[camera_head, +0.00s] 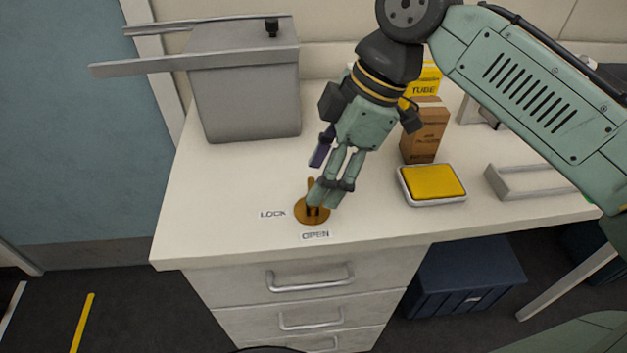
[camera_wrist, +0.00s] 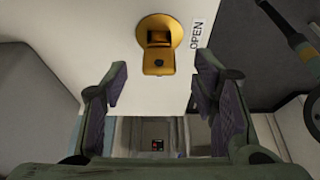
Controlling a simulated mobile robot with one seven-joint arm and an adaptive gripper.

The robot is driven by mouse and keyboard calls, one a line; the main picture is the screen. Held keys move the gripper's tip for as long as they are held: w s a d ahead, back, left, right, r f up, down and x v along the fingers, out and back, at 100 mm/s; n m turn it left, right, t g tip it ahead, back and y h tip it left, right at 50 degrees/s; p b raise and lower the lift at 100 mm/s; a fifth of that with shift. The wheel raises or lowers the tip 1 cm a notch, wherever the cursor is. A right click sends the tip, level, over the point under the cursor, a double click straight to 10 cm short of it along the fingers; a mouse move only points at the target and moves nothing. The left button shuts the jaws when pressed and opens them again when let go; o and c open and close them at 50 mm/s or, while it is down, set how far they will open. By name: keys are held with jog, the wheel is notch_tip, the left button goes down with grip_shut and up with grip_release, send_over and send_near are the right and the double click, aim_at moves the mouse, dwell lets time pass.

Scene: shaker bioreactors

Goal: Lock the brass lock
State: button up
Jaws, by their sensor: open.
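The brass lock (camera_head: 312,212) is a round brass plate on the white counter top, near the front edge. A brass tab rises from it, partly hidden by my gripper in the head view. In the wrist view, the lock (camera_wrist: 160,35) is at the top centre, its tab with a dark hole pointing toward the picture bottom. A "LOCK" label (camera_head: 272,214) is left of it and an "OPEN" label (camera_head: 316,235) in front; the latter also shows in the wrist view (camera_wrist: 196,34). My gripper (camera_head: 326,194) is open and tilted down over the lock; its fingers (camera_wrist: 160,88) hold nothing. Contact cannot be told.
A grey box (camera_head: 246,95) stands at the back left. A yellow-topped pad (camera_head: 432,184), a brown box (camera_head: 424,135) and a metal frame (camera_head: 525,180) stand to the right. Drawers (camera_head: 310,277) are below the counter.

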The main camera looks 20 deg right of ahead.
jog(key=shift+x, duration=2.1)
grip_shut()
jog(key=shift+f, duration=0.25)
